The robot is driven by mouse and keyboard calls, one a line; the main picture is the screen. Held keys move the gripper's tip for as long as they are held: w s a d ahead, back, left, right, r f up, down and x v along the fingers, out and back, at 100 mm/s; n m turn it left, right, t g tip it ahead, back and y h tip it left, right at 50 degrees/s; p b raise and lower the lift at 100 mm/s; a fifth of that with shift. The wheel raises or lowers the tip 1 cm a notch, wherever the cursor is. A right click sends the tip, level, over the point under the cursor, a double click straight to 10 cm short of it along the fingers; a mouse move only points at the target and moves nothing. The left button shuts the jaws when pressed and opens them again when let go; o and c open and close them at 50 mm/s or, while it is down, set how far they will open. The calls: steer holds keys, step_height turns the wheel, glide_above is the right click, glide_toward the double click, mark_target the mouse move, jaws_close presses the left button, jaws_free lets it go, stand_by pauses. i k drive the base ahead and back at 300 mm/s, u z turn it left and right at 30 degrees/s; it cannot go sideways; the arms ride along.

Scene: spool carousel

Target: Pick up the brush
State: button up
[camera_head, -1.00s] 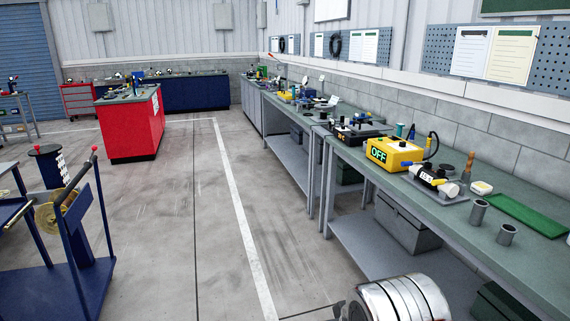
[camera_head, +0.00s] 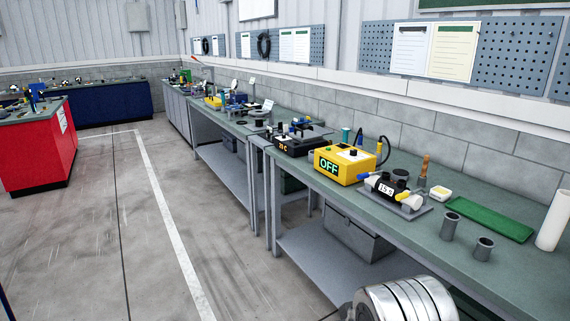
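An upright tool with a brown wooden handle, which looks like the brush (camera_head: 424,168), stands on the green-grey bench top (camera_head: 350,205) on the right. Its lower end is dark and its bristles are too small to make out. It stands just behind the black and white device reading 15.0 (camera_head: 388,189) and left of a small white and yellow block (camera_head: 440,193). A silver banded part of my own arm shows at the bottom edge. My gripper's fingers are not in view.
A yellow box reading OFF (camera_head: 345,165), two grey metal cups (camera_head: 450,226), a green mat (camera_head: 488,219) and a white cylinder (camera_head: 553,220) share the bench. A grey case (camera_head: 357,237) sits on its lower shelf. Open floor (camera_head: 150,240) lies left; a red cabinet (camera_head: 38,148) stands beyond.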

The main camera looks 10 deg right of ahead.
mark_target(426, 157)
steer(key=z, duration=0.35)
steer(key=i, duration=0.6)
steer(key=z, duration=0.65)
steer(key=i, duration=0.5)
steer(key=z, duration=0.3)
